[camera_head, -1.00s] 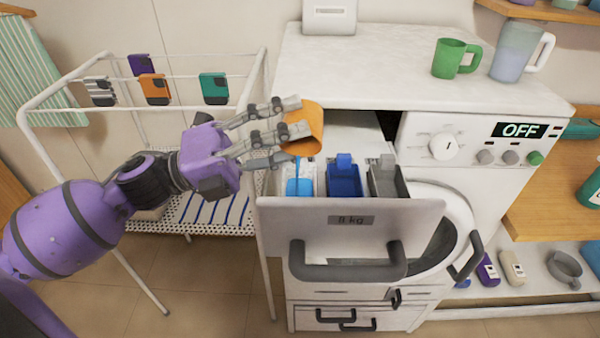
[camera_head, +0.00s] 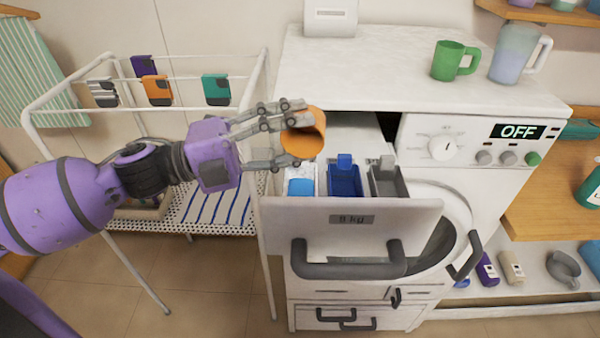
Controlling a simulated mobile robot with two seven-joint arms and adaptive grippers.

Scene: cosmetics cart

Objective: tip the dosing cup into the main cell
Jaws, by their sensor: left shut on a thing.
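The orange dosing cup (camera_head: 303,136) is above the open washer drawer (camera_head: 411,210). My left gripper (camera_head: 290,136) is shut on the cup, its fingers around the cup's left side. The cup is tilted with its mouth toward the right and the camera; I see no liquid leaving it and cannot tell whether any is inside. Below it, the left white cell (camera_head: 300,187) holds light blue liquid. To its right are a dark blue cell (camera_head: 345,180) with a blue tab and a grey cell (camera_head: 386,182). Which is the main cell is not marked. My right gripper is not in view.
A drying rack (camera_head: 160,110) with several coloured clips is at the left. The washer display (camera_head: 519,131) reads OFF.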

